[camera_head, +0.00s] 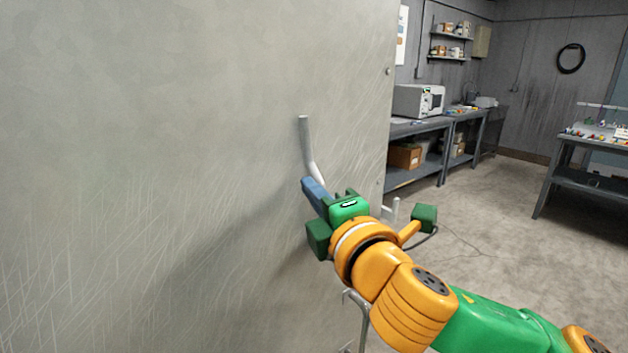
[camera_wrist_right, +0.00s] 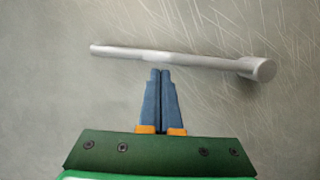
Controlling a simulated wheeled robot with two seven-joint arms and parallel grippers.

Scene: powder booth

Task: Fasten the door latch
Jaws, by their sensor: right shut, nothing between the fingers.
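The door (camera_head: 200,130) is a large pale grey scratched panel filling the left of the head view. The latch handle (camera_head: 308,150) is a light metal bar on the door near its right edge, slanting down to the right. In the right wrist view the bar (camera_wrist_right: 165,57) runs across the picture, with a round knob-like end at the right. My right gripper (camera_head: 308,185) has its blue fingers pressed together and empty. The fingertips (camera_wrist_right: 160,74) point at the bar just beside its middle; I cannot tell if they touch. My left gripper is not in view.
Another metal fitting (camera_head: 390,208) shows at the door's edge behind my right wrist. A workbench (camera_head: 425,128) with a microwave (camera_head: 419,100) stands beyond the door. A second table (camera_head: 580,180) is at the far right. The floor (camera_head: 500,220) between them is mostly clear.

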